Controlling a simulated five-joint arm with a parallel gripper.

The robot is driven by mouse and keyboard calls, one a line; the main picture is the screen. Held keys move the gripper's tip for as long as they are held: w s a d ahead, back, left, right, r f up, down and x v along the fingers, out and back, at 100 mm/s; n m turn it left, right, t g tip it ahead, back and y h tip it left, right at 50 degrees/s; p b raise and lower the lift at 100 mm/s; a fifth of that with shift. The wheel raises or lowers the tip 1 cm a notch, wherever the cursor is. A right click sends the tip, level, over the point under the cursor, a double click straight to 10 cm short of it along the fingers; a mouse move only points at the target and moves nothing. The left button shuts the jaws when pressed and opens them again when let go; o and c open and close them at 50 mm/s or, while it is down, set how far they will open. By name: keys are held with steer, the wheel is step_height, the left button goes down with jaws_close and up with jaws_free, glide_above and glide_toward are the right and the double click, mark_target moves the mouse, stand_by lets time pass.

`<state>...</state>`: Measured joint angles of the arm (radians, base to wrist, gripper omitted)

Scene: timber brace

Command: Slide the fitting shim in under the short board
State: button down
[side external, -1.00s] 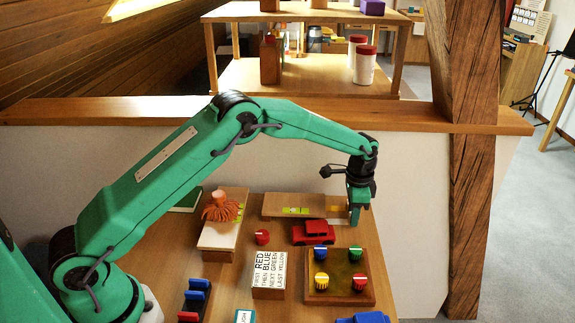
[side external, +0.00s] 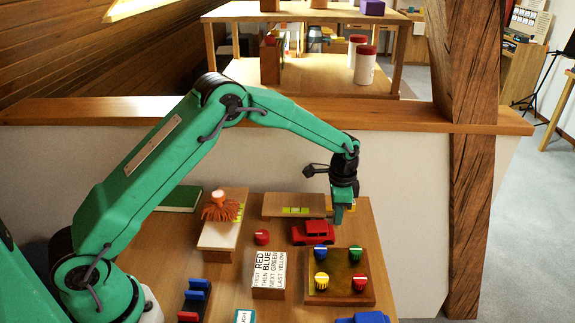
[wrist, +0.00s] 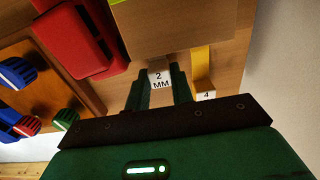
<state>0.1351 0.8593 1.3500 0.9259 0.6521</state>
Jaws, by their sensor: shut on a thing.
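The short board (side external: 275,204) lies at the back of the table, with a yellow-green piece (side external: 296,211) on it. The board (wrist: 165,28) also shows at the top of the wrist view. My gripper (side external: 340,221) is low, just right of the board. In the wrist view my gripper (wrist: 160,90) is shut on a white shim (wrist: 161,79) marked "2 MM". The shim's far end is at the board's near edge; I cannot tell whether any of it is underneath. A yellow shim (wrist: 202,66) with a white end marked "4" lies to the right of the fingers.
A block with several coloured knobs (side external: 340,291) is nearer the front. A white-topped board with a brown tasselled thing (side external: 220,207) is at left. A wall stands behind the table.

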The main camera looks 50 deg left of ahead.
steer(key=shift+s+a, duration=0.15)
steer(key=shift+a, duration=0.05)
steer(key=c, duration=1.2)
jaws_free()
steer(key=shift+d+r, duration=0.1)
steer(key=shift+r, duration=3.8)
